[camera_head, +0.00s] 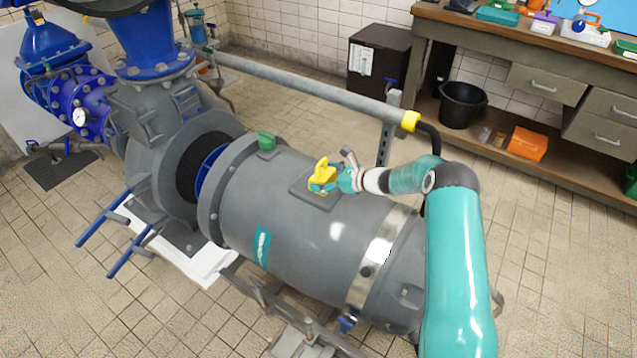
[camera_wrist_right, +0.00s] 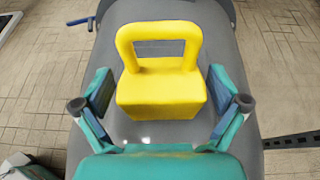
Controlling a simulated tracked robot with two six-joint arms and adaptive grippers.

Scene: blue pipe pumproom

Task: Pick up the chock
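The yellow chock (camera_head: 322,172), a block with a loop handle, sits on a flat pad (camera_head: 312,196) on top of the large grey pump body (camera_head: 310,228). In the right wrist view the chock (camera_wrist_right: 162,92) stands upright between the fingers, its handle toward the top of the picture. My right gripper (camera_head: 330,183) is at the chock, with its arm coming in from the lower right. Its fingers (camera_wrist_right: 161,95) are spread, one on each side, with a visible gap to the chock on both sides. My left gripper is not in view.
A green block (camera_head: 266,140) sits on the pump flange. A grey pipe (camera_head: 310,85) with a yellow end (camera_head: 411,121) runs behind the pump. A workbench (camera_head: 530,55) with tools, a black bucket (camera_head: 462,103) and an orange box (camera_head: 527,143) are at the upper right.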

